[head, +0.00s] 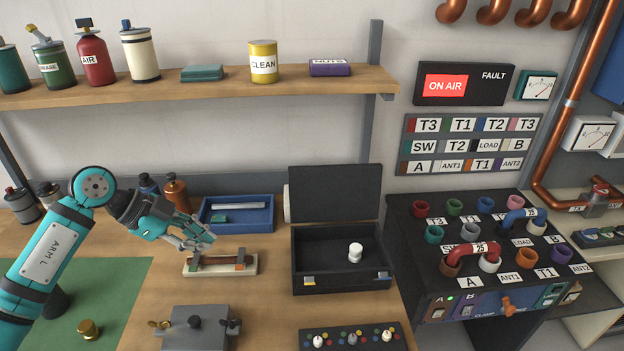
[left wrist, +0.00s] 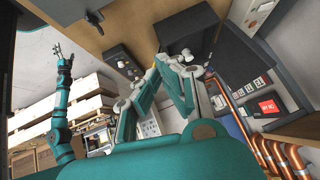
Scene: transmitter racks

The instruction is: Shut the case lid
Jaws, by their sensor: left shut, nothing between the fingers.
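The black case (head: 342,279) sits open on the bench in the head view. Its lid (head: 334,193) stands nearly upright at the back edge, hinged at the rear. A small white knobbed object (head: 355,252) is inside the case, and two latches are on its front. My left gripper (head: 206,239) is left of the case, apart from it, above a small wooden holder (head: 220,266). Its fingers are shut and empty; they also show in the left wrist view (left wrist: 182,62). My right gripper (left wrist: 65,50) shows small at the left of that view; its jaw state is unclear.
A blue tray (head: 237,214) stands left of the case. A grey clamp block (head: 196,330) and a knob panel (head: 352,337) are in front. The labelled console (head: 455,250) is right of the case. A wooden shelf (head: 200,85) hangs above.

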